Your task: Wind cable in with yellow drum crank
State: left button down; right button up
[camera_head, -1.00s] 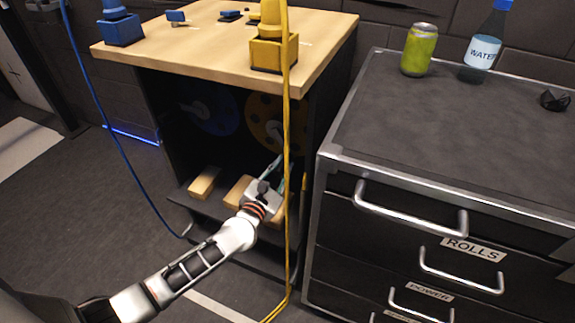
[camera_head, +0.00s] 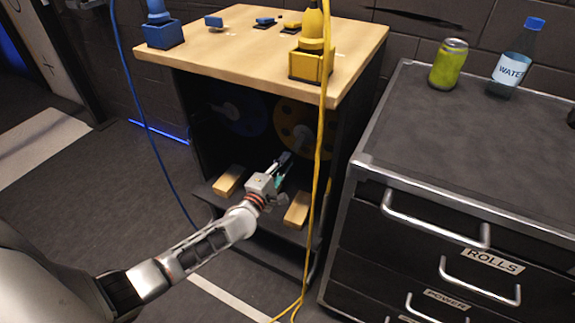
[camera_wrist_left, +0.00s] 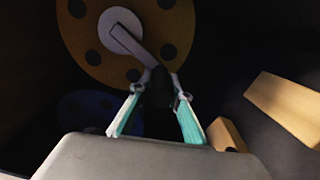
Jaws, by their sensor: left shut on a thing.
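The yellow drum (camera_head: 296,122) is inside the dark lower opening of the wood-topped cabinet. It also shows in the left wrist view (camera_wrist_left: 85,40), with a grey hub and a crank arm (camera_wrist_left: 133,42) slanting down to the right. My left gripper (camera_head: 282,165) reaches into the opening, below and left of the drum's middle. In the left wrist view, its fingers (camera_wrist_left: 158,95) are closed around the crank's dark handle (camera_wrist_left: 158,86), partly hidden between them. The yellow cable (camera_head: 318,150) hangs from a yellow block (camera_head: 311,66) on the cabinet top down to the floor. My right gripper is out of view.
A blue drum (camera_head: 238,116) sits left of the yellow one. Two wooden blocks (camera_head: 229,180) (camera_head: 298,208) lie on the cabinet's low shelf. A blue cable (camera_head: 140,100) hangs at left. A drawer unit (camera_head: 400,150) with a can and bottle stands close at right.

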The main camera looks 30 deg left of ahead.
pick_arm(q)
jog(key=shift+a+r+m+p, duration=0.15)
jog(key=shift+a+r+m, duration=0.1)
jog(key=shift+a+m, duration=0.25)
jog(key=shift+a+r+m+p, duration=0.15)
jog(key=shift+a+r+m, duration=0.05)
jog(key=shift+a+m, duration=0.25)
jog(key=shift+a, duration=0.1)
jog(key=c, duration=1.9)
grip_release()
jog(key=s, duration=1.2)
jog(key=shift+a, duration=0.1)
